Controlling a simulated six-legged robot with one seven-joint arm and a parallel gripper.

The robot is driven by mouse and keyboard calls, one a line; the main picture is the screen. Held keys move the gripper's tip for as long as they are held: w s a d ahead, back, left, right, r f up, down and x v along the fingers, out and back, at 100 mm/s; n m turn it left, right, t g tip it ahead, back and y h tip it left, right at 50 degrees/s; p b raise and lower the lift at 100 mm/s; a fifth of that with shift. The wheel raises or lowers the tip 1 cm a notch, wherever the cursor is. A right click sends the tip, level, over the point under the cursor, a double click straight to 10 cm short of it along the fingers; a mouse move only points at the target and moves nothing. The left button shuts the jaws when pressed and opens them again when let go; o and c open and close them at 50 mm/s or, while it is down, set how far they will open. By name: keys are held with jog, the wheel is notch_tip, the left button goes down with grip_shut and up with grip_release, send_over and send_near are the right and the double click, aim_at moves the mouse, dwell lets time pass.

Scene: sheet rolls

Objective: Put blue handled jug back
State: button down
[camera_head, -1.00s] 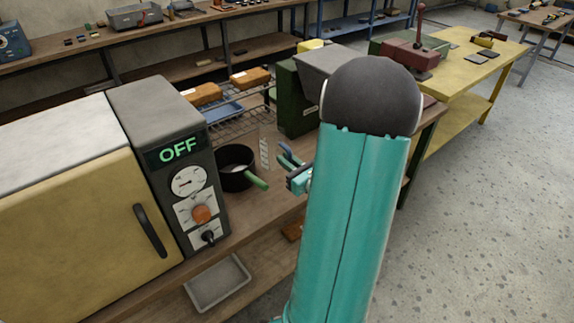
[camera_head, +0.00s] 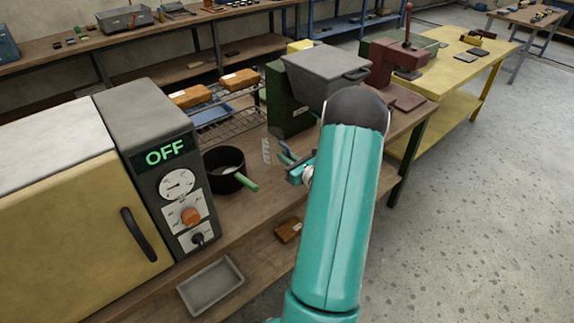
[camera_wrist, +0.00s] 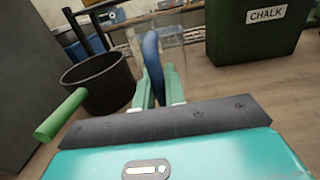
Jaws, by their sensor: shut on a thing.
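The jug is clear, with a blue handle (camera_wrist: 153,55) facing my gripper. Its see-through body (camera_wrist: 177,50) shows in the wrist view just beyond the handle. In the head view, the jug's pale scale marks (camera_head: 266,151) stand just right of the dark pot, and part of the blue handle (camera_head: 285,151) shows. My gripper (camera_wrist: 159,88) is shut on the blue handle, with a finger on each side. In the head view, my gripper (camera_head: 293,166) is partly hidden by my arm. The jug looks upright; I cannot tell whether its base touches the bench.
A dark pot (camera_head: 223,164) with a green handle (camera_head: 244,183) is close left. A green box labelled CHALK (camera_wrist: 258,35) is right. A cabinet marked OFF (camera_head: 160,170) stands left. A wire rack (camera_head: 228,122) with orange-brown blocks is behind. A grey tray (camera_head: 210,286) lies on the lower shelf.

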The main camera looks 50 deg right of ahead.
jog(key=shift+w+d+f, duration=0.2)
jog(key=shift+d+f, duration=0.25)
jog(key=shift+f, duration=0.1)
jog(key=shift+w+d+f, duration=0.1)
jog(key=shift+f, duration=1.55)
jog(key=shift+f, duration=0.1)
jog(key=c, duration=1.5)
grip_release()
jog(key=shift+o, duration=0.2)
jog(key=s+a, duration=0.2)
jog(key=s, duration=0.9)
jog(key=shift+s+a, duration=0.2)
jog(key=shift+s, duration=0.2)
